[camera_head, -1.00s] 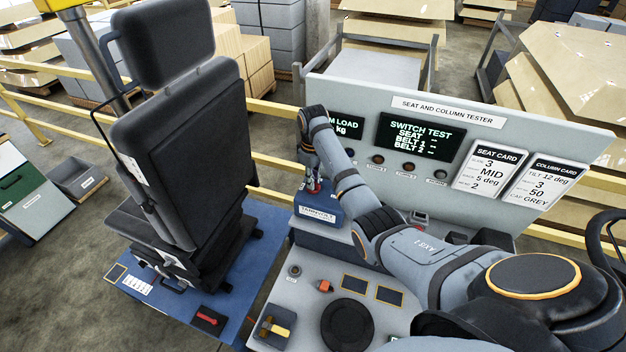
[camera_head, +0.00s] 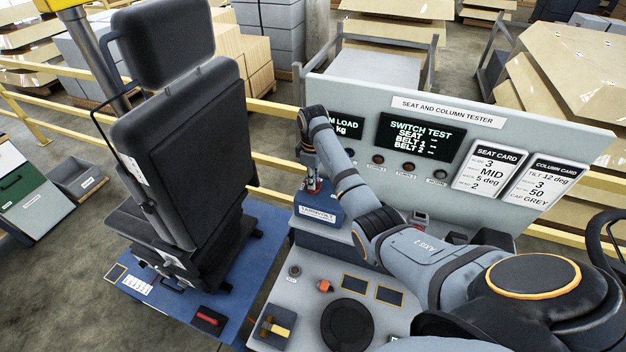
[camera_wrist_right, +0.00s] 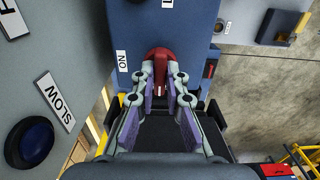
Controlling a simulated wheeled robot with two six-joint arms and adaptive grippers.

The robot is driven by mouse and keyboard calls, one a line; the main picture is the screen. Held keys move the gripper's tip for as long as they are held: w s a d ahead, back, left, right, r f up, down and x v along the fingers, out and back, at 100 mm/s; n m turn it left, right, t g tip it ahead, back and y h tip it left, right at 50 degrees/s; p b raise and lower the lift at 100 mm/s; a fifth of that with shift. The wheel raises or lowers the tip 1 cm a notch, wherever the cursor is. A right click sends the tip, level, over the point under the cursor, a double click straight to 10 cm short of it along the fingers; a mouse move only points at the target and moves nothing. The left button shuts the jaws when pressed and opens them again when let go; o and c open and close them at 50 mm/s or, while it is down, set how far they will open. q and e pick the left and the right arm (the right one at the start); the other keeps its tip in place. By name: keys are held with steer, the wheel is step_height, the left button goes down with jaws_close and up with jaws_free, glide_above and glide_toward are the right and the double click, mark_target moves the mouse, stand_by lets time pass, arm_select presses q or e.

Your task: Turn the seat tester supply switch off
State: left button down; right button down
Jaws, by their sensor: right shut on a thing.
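The seat tester supply switch is a red knob (camera_wrist_right: 158,58) on a blue box (camera_head: 322,209) at the left end of the tester. My right gripper (camera_wrist_right: 160,84) is shut on this knob, with a finger on each side of it. In the head view my right gripper (camera_head: 313,184) points down onto the box top and mostly hides the knob. In the wrist view an ON label (camera_wrist_right: 122,61) lies left of the knob. Another small label sits at the top edge, too cut off to read. My left gripper is not in view.
The tester panel (camera_head: 548,143) stands behind my right arm, with a screen (camera_head: 421,137) reading SWITCH TEST. A dark seat (camera_head: 185,150) stands left of the box on a blue platform (camera_head: 262,235). A console with a black disc (camera_head: 348,325) lies in front.

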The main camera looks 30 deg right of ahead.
steer(key=c, duration=1.4)
jaws_free()
